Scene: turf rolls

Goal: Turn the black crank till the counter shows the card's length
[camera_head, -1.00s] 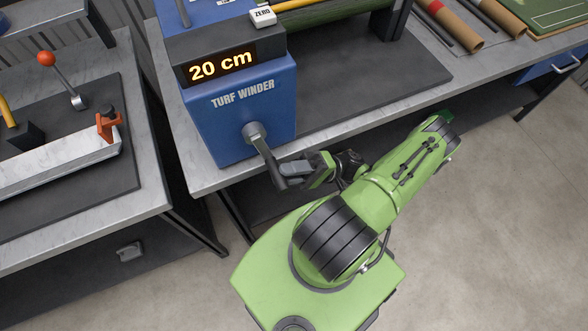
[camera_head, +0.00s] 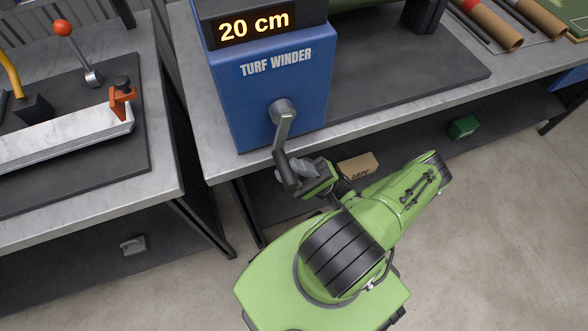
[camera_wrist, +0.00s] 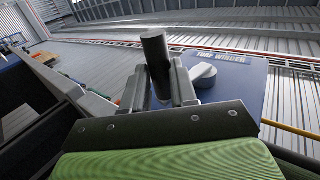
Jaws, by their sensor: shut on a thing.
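The blue turf winder (camera_head: 270,95) stands on the grey bench, and its counter (camera_head: 254,25) reads "20 cm". The crank (camera_head: 283,125) on its front has a metal hub and an arm pointing down, slightly left. My gripper (camera_head: 296,176) is at the lower end of the crank arm, below the hub. In the wrist view the black crank handle (camera_wrist: 156,62) stands between the two grey fingers of my gripper (camera_wrist: 160,90), which are shut on it. The metal crank hub (camera_wrist: 203,74) shows just right of the fingers. The length card is not in view.
A bench at the left holds a white metal bar (camera_head: 65,140) with an orange clamp (camera_head: 122,100) and a red-knobbed lever (camera_head: 75,50). Brown rolls (camera_head: 490,25) lie at the back right. A cardboard box (camera_head: 358,167) and a green box (camera_head: 463,128) sit under the winder bench.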

